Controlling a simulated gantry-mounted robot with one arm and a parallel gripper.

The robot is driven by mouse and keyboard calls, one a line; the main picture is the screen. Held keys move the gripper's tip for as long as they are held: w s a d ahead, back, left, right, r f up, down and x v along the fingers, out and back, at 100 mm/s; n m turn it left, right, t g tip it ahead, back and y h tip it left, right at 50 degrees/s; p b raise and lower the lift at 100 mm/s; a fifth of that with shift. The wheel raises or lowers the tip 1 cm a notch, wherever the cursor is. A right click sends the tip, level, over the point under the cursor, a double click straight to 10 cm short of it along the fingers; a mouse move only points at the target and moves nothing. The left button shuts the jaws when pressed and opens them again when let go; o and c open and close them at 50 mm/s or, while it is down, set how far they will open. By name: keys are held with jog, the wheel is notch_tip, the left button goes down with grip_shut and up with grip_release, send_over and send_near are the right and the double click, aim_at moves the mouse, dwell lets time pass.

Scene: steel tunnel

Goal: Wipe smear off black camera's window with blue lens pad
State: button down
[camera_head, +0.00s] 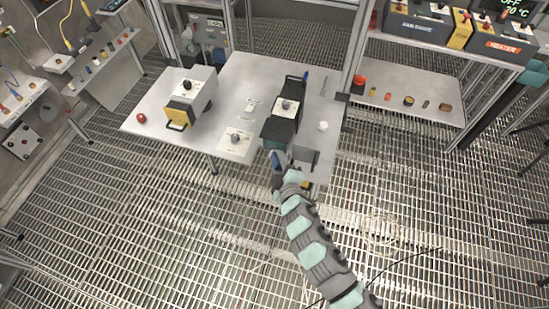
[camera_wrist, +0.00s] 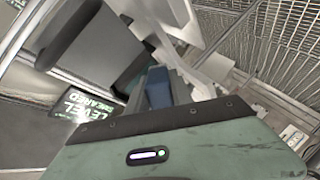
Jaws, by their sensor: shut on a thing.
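The black camera (camera_head: 284,119) sits on the right half of the grey table, with a grey dial on top. My gripper (camera_head: 277,168) is at the table's front edge, just in front of the black camera's near end. It is shut on the blue lens pad (camera_head: 275,157). In the wrist view the blue pad (camera_wrist: 158,88) shows between the fingers, close to a large dark grey body. I cannot tell whether the pad touches it. The window and its smear are hidden from both views. A small screen (camera_wrist: 85,115) shows green text that appears to read "SMEARED" and "LEVEL".
On the table (camera_head: 235,80) a grey and yellow camera (camera_head: 190,93) stands at left, with a red ball (camera_head: 141,118) beside it. A white dial plate (camera_head: 236,139) lies between the cameras. A dark grey upright plate (camera_head: 305,158) stands close right of my gripper. A white knob (camera_head: 323,126) is nearby.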

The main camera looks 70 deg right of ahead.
jog(key=shift+s+d+p, duration=0.1)
jog(key=shift+s+p, duration=0.55)
jog(key=shift+s, duration=0.6)
jog(key=shift+w+f+b, duration=0.15)
jog(key=shift+w+b, duration=0.45)
jog(key=shift+w, duration=0.2)
jog(key=w+b, duration=0.2)
jog(key=w, duration=0.3)
jog(key=shift+w+b, duration=0.15)
jog(key=shift+b, duration=0.2)
jog(key=shift+a, duration=0.2)
jog(key=shift+a+b, duration=1.1)
jog(key=shift+a, duration=1.8)
jog(key=shift+a, duration=0.1)
